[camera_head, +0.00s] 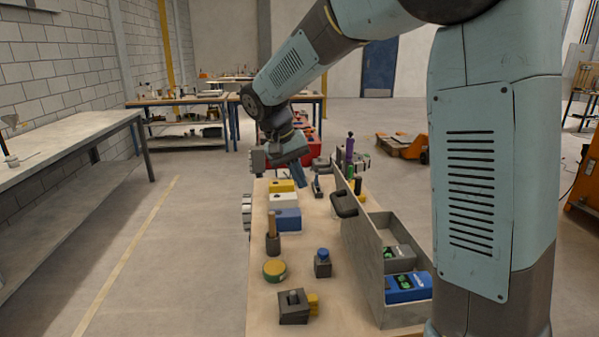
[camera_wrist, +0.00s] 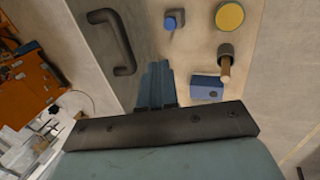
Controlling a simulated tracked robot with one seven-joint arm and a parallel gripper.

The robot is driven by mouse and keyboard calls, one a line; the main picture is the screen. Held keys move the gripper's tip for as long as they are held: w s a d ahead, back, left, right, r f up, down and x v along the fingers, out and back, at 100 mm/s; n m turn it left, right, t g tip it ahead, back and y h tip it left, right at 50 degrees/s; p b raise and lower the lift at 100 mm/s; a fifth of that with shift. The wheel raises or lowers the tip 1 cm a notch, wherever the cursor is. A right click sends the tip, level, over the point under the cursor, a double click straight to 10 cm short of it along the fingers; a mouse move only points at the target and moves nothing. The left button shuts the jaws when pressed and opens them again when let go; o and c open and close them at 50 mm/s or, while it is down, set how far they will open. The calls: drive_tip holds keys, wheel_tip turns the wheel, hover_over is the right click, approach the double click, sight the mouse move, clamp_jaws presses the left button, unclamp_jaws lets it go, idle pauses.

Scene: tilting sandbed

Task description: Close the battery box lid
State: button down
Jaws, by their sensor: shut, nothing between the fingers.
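The battery box (camera_head: 400,316) stands on the right side of the workbench, open at the top. Its grey lid (camera_head: 362,235) stands up along the box's left side, with a dark handle (camera_head: 344,204) on its left face. Inside are a grey battery (camera_head: 398,254) and a blue battery (camera_head: 408,288). In the wrist view, the grey lid (camera_wrist: 88,14) and its handle (camera_wrist: 112,42) show at upper left. My gripper (camera_head: 302,184) is shut and empty, above the bench to the left of the lid's far part. Its fingers (camera_wrist: 157,68) overlap the lid's edge in the wrist view.
Upright coloured tools (camera_head: 349,158) stand behind the lid.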

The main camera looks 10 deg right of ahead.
drive_tip(key=d+f, duration=0.5)
drive_tip(key=d, duration=0.1)
drive_tip(key=shift+f, duration=0.4)
drive_tip(key=shift+s+r, duration=0.1)
